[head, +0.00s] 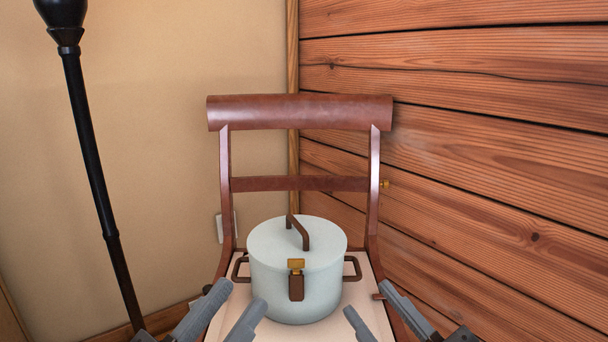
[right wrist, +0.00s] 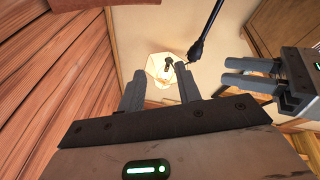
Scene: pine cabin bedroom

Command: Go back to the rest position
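My left gripper (head: 223,310) is low in the head view, left of centre. Its two grey fingers are apart with nothing between them. It also shows at the right of the right wrist view (right wrist: 250,72). My right gripper (head: 382,310) is low in the head view, right of centre. Its fingers are also apart, and the right wrist view shows an empty gap between them (right wrist: 160,88). Both grippers are in front of a chair, one on each side of the pot, and neither appears to touch it.
A pale lidded pot (head: 285,265) with brown handles stands upright on the pale seat of a brown chair (head: 300,113). A black pole lamp (head: 90,165) stands at the left. A plank wall (head: 480,140) is close on the right.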

